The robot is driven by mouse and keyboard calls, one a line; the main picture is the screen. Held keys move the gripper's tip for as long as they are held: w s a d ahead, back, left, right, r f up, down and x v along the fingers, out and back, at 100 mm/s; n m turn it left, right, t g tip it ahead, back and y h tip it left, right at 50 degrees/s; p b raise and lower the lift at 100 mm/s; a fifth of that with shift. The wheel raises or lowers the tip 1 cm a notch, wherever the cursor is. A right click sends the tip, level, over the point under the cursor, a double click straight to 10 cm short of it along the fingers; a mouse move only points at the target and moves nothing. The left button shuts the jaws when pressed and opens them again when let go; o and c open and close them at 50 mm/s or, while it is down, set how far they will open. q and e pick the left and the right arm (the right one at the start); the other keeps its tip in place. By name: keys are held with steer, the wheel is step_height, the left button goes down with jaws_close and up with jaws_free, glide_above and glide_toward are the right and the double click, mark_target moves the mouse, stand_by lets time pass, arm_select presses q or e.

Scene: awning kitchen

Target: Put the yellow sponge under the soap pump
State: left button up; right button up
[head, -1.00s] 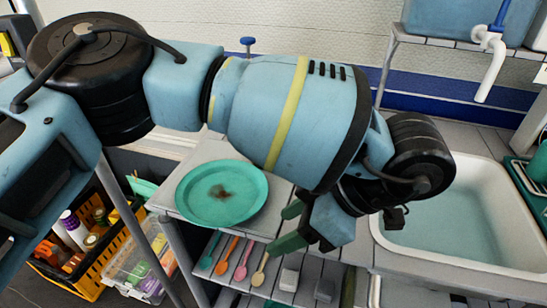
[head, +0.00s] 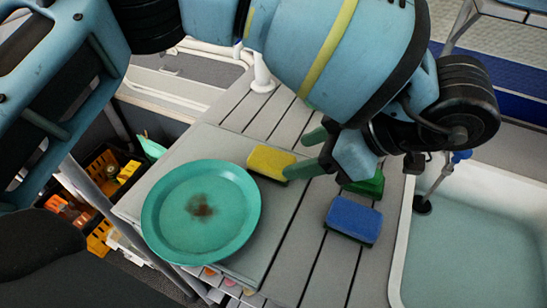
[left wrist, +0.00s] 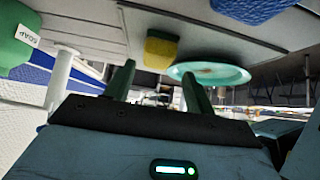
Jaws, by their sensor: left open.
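In the left wrist view, the sponge (left wrist: 161,48) shows beyond and between the open fingers (left wrist: 159,69); contact cannot be told. A green container labelled SOAP (left wrist: 16,44) is at the left edge of the left wrist view. Its pump is not visible there, and no soap pump is clear in the head view. My right gripper is not in view.
The teal plate (head: 165,240) sits on a grey board. A blue sponge (head: 353,218) and a partly hidden green one (head: 369,184) lie right of the gripper. The sink (head: 400,245) is at the right. A white post (head: 262,76) stands on the counter behind.

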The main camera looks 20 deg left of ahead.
mark_target(279, 159)
arm_select(q)
steer(key=shift+x, duration=0.95)
steer(key=shift+a+f, duration=0.15)
steer(key=b+x, duration=0.1)
steer(key=x, duration=0.3)
steer(key=shift+w+a, duration=0.1)
steer(key=shift+a, duration=0.1)
steer(key=shift+a+f, duration=0.15)
steer(key=shift+a, duration=0.05)
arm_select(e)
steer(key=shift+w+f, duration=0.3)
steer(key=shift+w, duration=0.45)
arm_select(q)
steer(key=c, duration=0.8)
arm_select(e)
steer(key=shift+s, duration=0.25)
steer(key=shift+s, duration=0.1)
